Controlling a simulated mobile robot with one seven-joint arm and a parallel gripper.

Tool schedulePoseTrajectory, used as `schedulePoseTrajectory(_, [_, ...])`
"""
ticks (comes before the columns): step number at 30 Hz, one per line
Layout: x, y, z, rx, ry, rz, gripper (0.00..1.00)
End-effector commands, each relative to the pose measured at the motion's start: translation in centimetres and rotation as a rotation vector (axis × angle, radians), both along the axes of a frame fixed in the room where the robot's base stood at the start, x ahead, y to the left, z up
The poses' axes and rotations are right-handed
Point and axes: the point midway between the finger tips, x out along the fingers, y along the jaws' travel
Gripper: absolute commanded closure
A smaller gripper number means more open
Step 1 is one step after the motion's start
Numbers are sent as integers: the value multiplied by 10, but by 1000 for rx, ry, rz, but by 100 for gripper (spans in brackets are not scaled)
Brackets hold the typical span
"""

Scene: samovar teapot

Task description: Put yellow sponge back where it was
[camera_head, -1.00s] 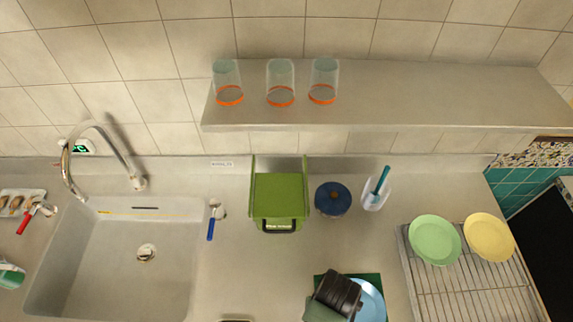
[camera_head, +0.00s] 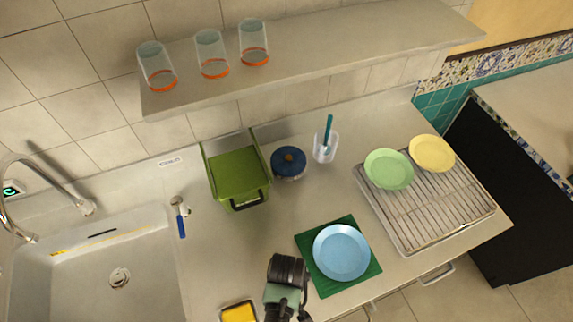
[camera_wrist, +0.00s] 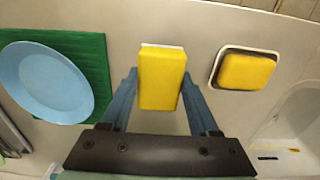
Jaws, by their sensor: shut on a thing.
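My gripper (camera_wrist: 160,82) is shut on a yellow sponge (camera_wrist: 162,78), one blue finger on each side of it. The held sponge has a pale strip along its far edge. A second yellow sponge (camera_wrist: 246,71) sits in a shallow dish with a pale rim (camera_wrist: 216,62), right of my gripper in the wrist view. In the head view this dish, with its sponge (camera_head: 238,313), is at the bottom edge, partly cut off, just left of my gripper (camera_head: 285,290). My wrist hides the held sponge in the head view.
A blue plate (camera_head: 341,253) on a green mat (camera_head: 311,278) lies right of my gripper. The sink (camera_head: 75,275) is at left. A green box (camera_head: 238,177), blue-lidded pot (camera_head: 288,162) and dish rack (camera_head: 440,210) stand behind. The counter between box and gripper is clear.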

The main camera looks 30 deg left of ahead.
Motion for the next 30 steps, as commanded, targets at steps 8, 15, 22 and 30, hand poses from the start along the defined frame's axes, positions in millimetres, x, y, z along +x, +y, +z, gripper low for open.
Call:
schedulePoseTrajectory(8, [0,0,-29,0,0,0,83])
schedulePoseTrajectory(15, [0,0,-30,0,0,0,83])
schedulePoseTrajectory(22, [0,0,-33,-1,1,0,26])
schedulePoseTrajectory(30, [0,0,-33,-1,1,-1,8])
